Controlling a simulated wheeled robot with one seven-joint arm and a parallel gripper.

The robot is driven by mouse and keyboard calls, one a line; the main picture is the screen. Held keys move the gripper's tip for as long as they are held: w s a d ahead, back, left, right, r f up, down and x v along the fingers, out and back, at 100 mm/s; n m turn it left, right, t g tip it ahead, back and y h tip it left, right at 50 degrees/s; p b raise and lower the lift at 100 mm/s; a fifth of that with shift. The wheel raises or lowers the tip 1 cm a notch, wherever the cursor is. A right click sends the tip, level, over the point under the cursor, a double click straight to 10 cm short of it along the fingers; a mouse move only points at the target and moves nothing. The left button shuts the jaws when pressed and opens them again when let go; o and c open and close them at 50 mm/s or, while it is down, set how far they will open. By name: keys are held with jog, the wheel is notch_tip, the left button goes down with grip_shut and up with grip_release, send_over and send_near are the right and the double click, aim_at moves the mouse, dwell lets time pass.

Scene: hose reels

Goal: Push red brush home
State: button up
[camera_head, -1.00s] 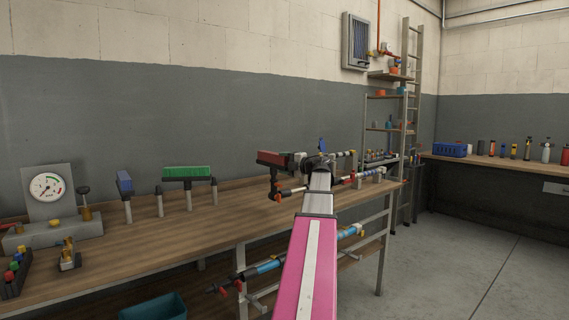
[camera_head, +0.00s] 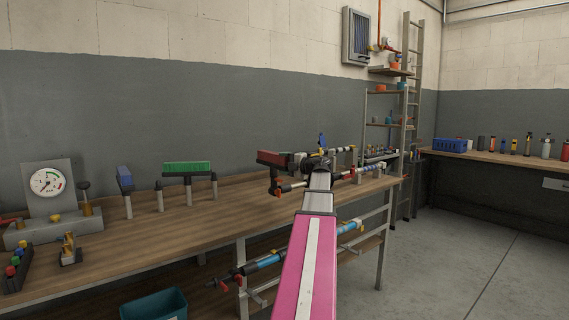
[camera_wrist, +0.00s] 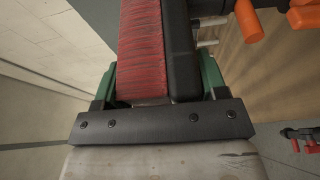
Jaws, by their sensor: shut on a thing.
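The red brush (camera_head: 272,158) shows in the head view at the far end of my arm, above the right part of the workbench. In the wrist view its red bristles (camera_wrist: 140,50) and black back lie between the green fingers of my gripper (camera_wrist: 157,82). The gripper is shut on the brush, with one finger at each side. In the head view my gripper (camera_head: 298,160) is largely hidden by my arm. Whether the red brush touches a holder cannot be told.
A pressure gauge (camera_head: 46,183) stands at the bench's left end. Pipe fittings with orange and red ends (camera_wrist: 245,18) lie close to the brush at the right of the wrist view. Bare bench top (camera_head: 235,205) lies between the green brush and my gripper.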

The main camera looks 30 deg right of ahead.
jog(key=o, duration=1.2)
jog(key=shift+c, duration=0.2)
jog(key=v, duration=1)
jog(key=shift+s, duration=0.4)
jog(key=shift+d, duration=0.15)
